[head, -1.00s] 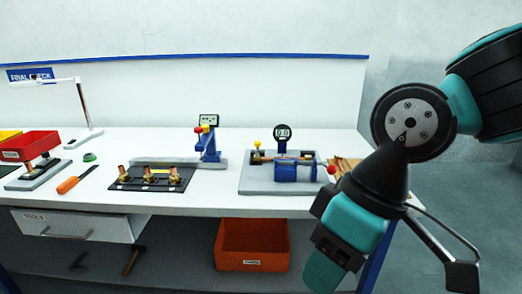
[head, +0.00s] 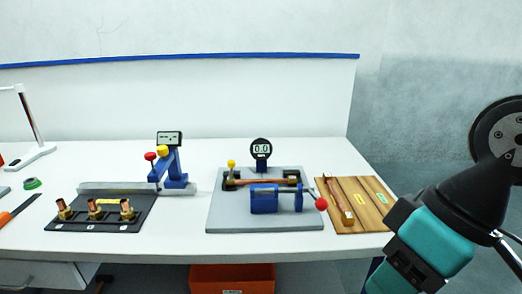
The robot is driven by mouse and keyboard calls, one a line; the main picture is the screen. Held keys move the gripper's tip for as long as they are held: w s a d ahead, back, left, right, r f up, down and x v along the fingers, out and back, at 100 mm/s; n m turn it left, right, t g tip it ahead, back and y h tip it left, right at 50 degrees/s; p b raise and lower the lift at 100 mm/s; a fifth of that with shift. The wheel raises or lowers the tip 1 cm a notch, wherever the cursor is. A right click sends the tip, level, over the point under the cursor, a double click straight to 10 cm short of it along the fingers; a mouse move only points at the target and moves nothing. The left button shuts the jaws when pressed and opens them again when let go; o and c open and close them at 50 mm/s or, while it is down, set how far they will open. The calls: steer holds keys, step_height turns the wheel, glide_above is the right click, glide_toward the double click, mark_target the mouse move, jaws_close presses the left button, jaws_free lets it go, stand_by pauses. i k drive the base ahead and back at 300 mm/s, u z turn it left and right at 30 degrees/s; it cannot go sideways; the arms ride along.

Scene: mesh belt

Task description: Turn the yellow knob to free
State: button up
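A small yellow knob (head: 231,163) stands at the left back of a grey base plate (head: 225,215) on the bench. Behind the plate's middle is a round black dial reading 0.0 (head: 261,149). A blue clamp block (head: 264,201) with a red-ended lever (head: 321,203) sits at its front, and a copper-coloured rod (head: 245,182) lies across behind it. A second yellow knob (head: 162,151) is on a blue device (head: 172,170) further left, next to a red knob (head: 150,156). My arm shows at the lower right, apart from both knobs. My gripper's fingers are out of frame.
A black tray (head: 75,215) with copper fittings lies at left. A wooden board (head: 345,222) with slots and a copper-coloured piece lies right of the grey plate. An orange bin (head: 232,279) is below the bench. A blue-edged back panel (head: 180,100) rises behind.

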mark_target(231, 164)
steer(key=u, duration=0.05)
steer(key=i, duration=0.6)
steer(key=u, duration=0.75)
steer(key=i, duration=0.4)
steer(key=u, duration=0.4)
